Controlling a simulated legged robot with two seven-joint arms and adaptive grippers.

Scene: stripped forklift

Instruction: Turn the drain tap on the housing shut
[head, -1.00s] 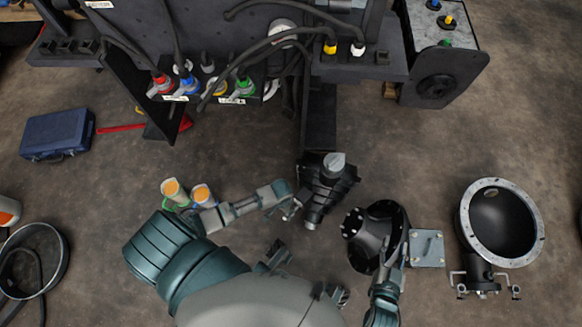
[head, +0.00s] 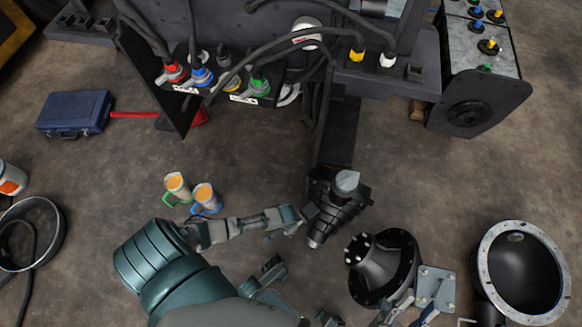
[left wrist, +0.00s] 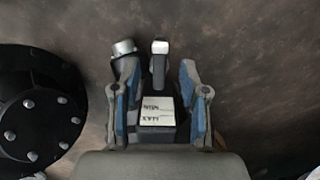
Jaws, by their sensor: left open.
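In the left wrist view, my left gripper (left wrist: 160,90) is open, with a blue-padded finger on each side. Between and beyond the fingers is a dark fitting with a white label (left wrist: 158,111), a round silver end (left wrist: 123,47) and a pale-tipped lever (left wrist: 160,47). It looks like the drain tap; its setting and any finger contact are unclear. A black bolted flange (left wrist: 35,118) lies left of it. In the head view, my left gripper (head: 292,219) is beside a black ribbed unit (head: 335,205). My right gripper (head: 408,315) is at the bottom edge, below a black flanged housing (head: 402,262), partly cut off.
A bracket plate (head: 435,286) and a large flanged bell (head: 482,262) lie at the right. The forklift frame (head: 335,135) with hoses is behind. A blue case (head: 75,113) lies on the floor at left.

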